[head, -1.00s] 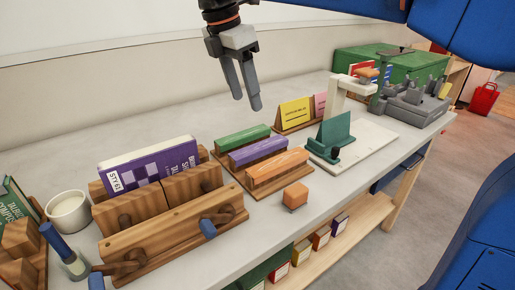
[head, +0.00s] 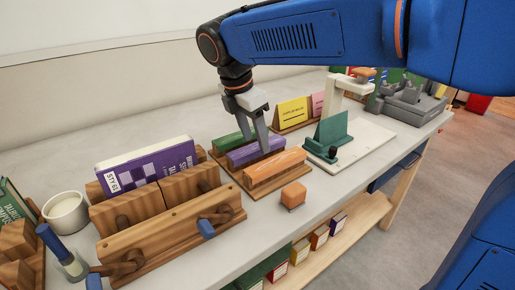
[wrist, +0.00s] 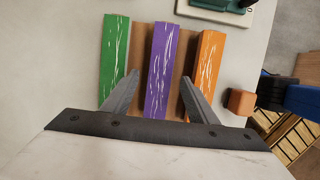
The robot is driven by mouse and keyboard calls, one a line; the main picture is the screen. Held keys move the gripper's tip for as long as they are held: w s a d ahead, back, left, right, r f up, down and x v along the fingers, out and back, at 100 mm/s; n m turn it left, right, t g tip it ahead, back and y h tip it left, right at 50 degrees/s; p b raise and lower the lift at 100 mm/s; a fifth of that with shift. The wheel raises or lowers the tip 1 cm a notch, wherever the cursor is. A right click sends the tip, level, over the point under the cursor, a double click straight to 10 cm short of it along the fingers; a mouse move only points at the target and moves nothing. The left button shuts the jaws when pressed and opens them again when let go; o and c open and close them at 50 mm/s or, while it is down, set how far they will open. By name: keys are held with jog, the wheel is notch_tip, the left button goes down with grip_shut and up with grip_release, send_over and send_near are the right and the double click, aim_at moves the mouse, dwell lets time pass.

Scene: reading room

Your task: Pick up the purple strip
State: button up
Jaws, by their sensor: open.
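The purple strip (head: 257,151) lies in the middle of a wooden rack, between a green strip (head: 228,141) and an orange strip (head: 274,168). My gripper (head: 258,145) is open and pointing down over the rack, with its fingers at the purple strip in the head view. In the wrist view the purple strip (wrist: 161,70) runs between the two spread fingers of my gripper (wrist: 152,95), with a gap on each side. The left finger is close to the green strip (wrist: 114,60) and the right finger is close to the orange strip (wrist: 207,72).
An orange cube (head: 293,194) sits on the table beside the rack. A wooden book press (head: 175,225) with a purple book (head: 150,165) stands at left. A green plate on a white stand (head: 333,132) is at right. Yellow and pink cards stand behind.

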jog(key=shift+x, duration=0.9)
jog(key=c, duration=1.1)
